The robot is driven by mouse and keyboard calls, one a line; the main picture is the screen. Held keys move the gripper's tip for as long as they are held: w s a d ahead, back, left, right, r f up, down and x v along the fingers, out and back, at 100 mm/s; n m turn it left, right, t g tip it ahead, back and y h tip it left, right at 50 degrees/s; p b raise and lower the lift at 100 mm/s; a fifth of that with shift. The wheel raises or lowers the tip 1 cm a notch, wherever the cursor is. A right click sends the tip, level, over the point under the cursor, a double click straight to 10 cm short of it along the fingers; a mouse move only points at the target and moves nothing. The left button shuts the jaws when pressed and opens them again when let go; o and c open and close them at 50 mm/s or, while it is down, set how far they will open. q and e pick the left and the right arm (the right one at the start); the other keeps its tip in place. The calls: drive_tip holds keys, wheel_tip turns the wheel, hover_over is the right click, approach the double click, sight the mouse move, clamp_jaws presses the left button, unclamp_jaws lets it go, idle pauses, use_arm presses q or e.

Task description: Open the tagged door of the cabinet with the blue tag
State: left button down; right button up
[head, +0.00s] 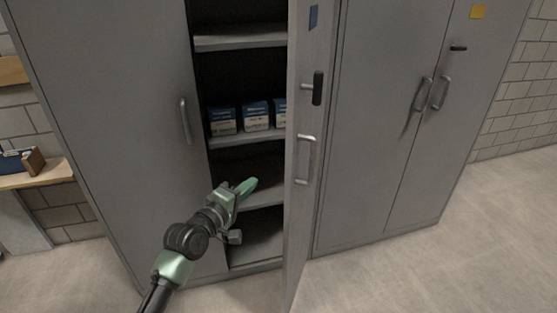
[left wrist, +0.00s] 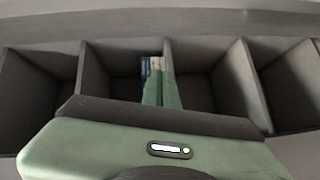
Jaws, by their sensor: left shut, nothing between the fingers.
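The cabinet with the blue tag (head: 313,17) stands in the middle of the head view. Its tagged door (head: 300,215) is swung outward, showing shelves inside. The door carries a black latch handle (head: 317,88) and a metal pull handle (head: 305,160). The cabinet's other door (head: 110,110), at the left, is closed. My left gripper (head: 247,187) is shut and empty, in front of the opening and left of the tagged door's edge, apart from its handles. In the left wrist view the closed fingers (left wrist: 162,92) point at the shelves. My right gripper is not in view.
Blue-and-white boxes (head: 256,115) stand on a middle shelf (head: 255,138); some also show in the left wrist view (left wrist: 152,66). A closed cabinet with a yellow tag (head: 478,12) stands at the right. A wooden bench (head: 40,177) is at the left. The floor (head: 430,270) at right front is clear.

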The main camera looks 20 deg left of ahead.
use_arm(q)
wheel_tip(320, 180, up, 6)
drive_tip(key=n+h, duration=0.1)
drive_tip(key=h, duration=0.1)
drive_tip(key=w+d+p, duration=0.1)
drive_tip(key=w+d, duration=0.6)
drive_tip(key=w, duration=0.2)
drive_tip(key=shift+f+t+y+p, duration=0.25)
drive_tip(key=shift+t+y+p, duration=0.05)
drive_tip(key=shift+t+p, duration=0.1)
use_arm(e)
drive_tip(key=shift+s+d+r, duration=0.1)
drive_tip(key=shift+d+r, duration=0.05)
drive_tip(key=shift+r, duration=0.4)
use_arm(q)
drive_tip(key=shift+d, duration=0.1)
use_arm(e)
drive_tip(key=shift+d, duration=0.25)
